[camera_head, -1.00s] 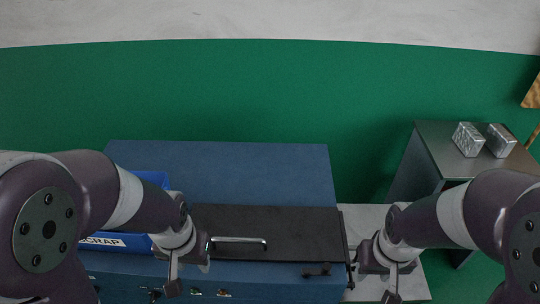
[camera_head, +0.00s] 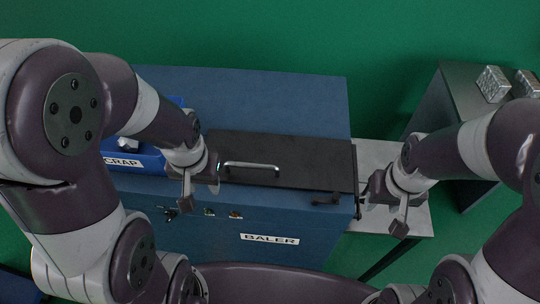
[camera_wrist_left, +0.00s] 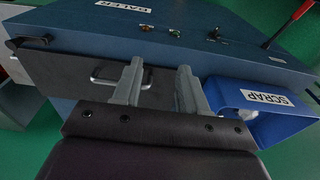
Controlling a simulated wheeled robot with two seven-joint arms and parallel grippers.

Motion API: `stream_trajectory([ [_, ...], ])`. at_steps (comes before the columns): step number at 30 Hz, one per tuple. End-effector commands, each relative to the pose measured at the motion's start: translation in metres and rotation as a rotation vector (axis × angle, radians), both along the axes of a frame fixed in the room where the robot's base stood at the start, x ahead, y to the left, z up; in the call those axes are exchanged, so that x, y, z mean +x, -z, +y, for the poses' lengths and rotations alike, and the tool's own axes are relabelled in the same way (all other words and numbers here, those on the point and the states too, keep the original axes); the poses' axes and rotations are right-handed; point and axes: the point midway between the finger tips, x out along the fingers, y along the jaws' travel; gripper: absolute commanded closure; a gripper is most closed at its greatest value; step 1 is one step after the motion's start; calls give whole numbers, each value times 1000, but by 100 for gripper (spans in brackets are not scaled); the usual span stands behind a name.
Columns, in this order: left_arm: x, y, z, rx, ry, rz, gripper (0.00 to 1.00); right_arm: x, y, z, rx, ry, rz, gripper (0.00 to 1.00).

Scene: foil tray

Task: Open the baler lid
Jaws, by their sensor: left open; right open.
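The blue baler (camera_head: 265,105) has a dark, flat lid (camera_head: 310,150) on its top, lying shut. A silver bar handle (camera_head: 251,167) is at the lid's left part; the handle also shows in the left wrist view (camera_wrist_left: 118,80). A black latch (camera_head: 326,198) sits at the lid's front right edge. My left gripper (camera_head: 186,199) is open and empty, just left of the handle and apart from it. In the left wrist view its two fingers (camera_wrist_left: 157,88) point over the baler top, beside the handle. My right gripper (camera_head: 399,222) is open and empty, right of the baler.
A blue SCRAP bin (camera_head: 125,162) stands left of the lid, near my left arm, with a shiny piece in it. A pale table (camera_head: 375,155) is right of the baler. A grey cabinet (camera_head: 455,110) behind it carries foil blocks (camera_head: 492,84). Small controls (camera_head: 209,212) line the baler's front.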

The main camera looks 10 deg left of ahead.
Motion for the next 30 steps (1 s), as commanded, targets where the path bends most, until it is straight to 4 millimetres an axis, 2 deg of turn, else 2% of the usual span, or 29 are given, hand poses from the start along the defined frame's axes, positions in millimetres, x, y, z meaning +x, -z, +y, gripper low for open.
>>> stream_trajectory([
  [1,6,-8,7,-24,-90,26,58,0,-17,0,0,0,-1,56],
  [2,13,-8,9,-59,-196,40,58,0,-23,0,0,0,-2,56],
  [4,36,-4,9,-168,-537,76,58,0,-32,0,0,0,-2,56],
  [6,63,0,5,-295,-902,116,58,0,-37,0,0,0,-2,56],
  [9,100,1,-8,-464,-1303,169,58,0,-35,0,0,0,-2,56],
  [11,112,-5,-14,-527,-1438,195,58,0,-34,0,0,0,-1,56],
  [14,112,1,-20,-535,-1501,221,58,0,-33,0,0,0,-1,56],
  [17,115,20,-27,-530,-1500,222,58,0,-32,0,0,0,-1,56],
  [24,127,76,-50,-530,-1497,219,58,0,-29,0,0,0,-1,56],
  [30,134,103,-62,-532,-1495,216,58,0,-28,0,0,0,-1,56],
])
